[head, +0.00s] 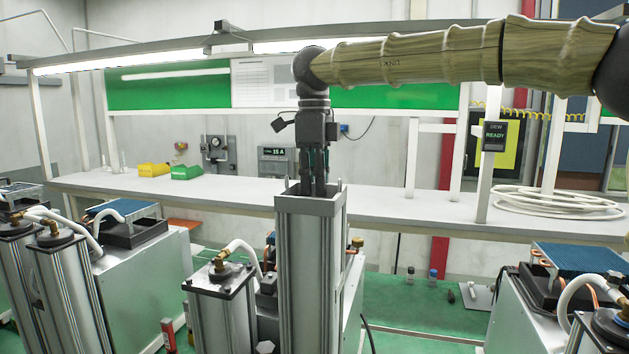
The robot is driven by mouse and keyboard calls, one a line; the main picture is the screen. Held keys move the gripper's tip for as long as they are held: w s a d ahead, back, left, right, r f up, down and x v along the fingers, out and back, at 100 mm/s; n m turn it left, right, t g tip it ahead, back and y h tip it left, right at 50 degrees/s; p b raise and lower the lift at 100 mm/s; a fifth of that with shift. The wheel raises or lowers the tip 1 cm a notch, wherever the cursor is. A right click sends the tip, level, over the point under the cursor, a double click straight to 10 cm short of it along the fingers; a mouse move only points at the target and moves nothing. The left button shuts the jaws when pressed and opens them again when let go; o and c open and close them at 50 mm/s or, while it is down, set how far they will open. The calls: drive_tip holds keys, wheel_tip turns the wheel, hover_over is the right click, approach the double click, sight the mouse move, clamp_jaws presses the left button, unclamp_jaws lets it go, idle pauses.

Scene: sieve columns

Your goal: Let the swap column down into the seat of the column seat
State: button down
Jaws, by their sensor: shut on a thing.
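The swap column (306,275) is a tall, square, silver-grey metal column in the middle of the head view. It looks upright, and its lower end runs out of the bottom of the picture. My gripper (319,188) points straight down from my arm, and its fingers reach inside the column's top rim. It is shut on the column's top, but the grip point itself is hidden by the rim. The column seat cannot be made out; the column hides the area behind it, so I cannot tell the gap between them.
A shorter capped column (222,310) with a white hose stands close on the left. Machines with hoses stand at the far left and right (595,325). Behind runs a long workbench (400,205) with yellow (153,169) and green bins (187,172) and a coiled hose (555,200).

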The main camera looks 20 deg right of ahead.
drive_tip(key=shift+s+a+f+b, duration=0.1)
drive_tip(key=shift+s+f+b, duration=0.1)
drive_tip(key=shift+f, duration=0.2)
drive_tip(key=shift+s+a+f+b, duration=0.1)
drive_tip(key=shift+f+b, duration=0.05)
drive_tip(key=shift+f, duration=0.25)
wheel_tip(320, 180, down, 11)
drive_tip(key=b, duration=0.4)
drive_tip(key=shift+w+a+p, duration=0.1)
drive_tip(key=shift+w+p, duration=0.05)
drive_tip(key=shift+p, duration=0.5)
drive_tip(key=shift+f+b, duration=0.9)
drive_tip(key=shift+f, duration=2.05)
drive_tip(key=shift+p, duration=1.4)
